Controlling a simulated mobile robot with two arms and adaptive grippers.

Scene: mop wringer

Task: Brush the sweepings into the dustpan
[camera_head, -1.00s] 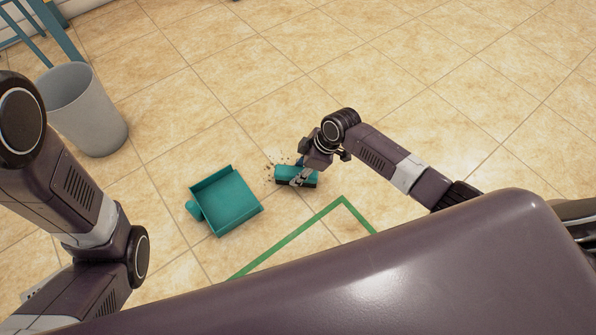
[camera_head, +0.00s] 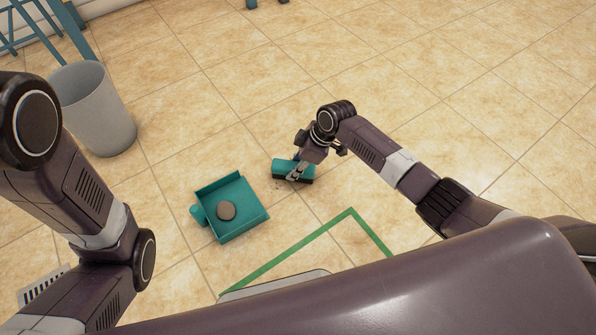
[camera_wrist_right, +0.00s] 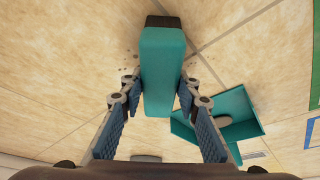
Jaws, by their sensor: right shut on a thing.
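The teal brush (camera_head: 293,169) has a dark bristle edge and is at floor level to the right of the dustpan. My right gripper (camera_head: 296,172) is shut on it; the wrist view shows the brush (camera_wrist_right: 163,70) between the two fingers. The teal dustpan (camera_head: 247,222) lies on the tiles, its handle to the left. A round grey-brown heap (camera_head: 226,210) sits in it; the wrist view also shows the dustpan (camera_wrist_right: 238,102) with a greyish shape inside. A few dark specks (camera_head: 276,184) lie on the floor by the brush. My left gripper is out of the picture.
A grey bin (camera_head: 100,115) stands at the upper left by a blue frame (camera_head: 70,30). A green outline (camera_head: 300,245) is on the floor in front of the dustpan. A small teal and dark object (camera_head: 251,4) shows at the top edge. The right-hand floor is clear.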

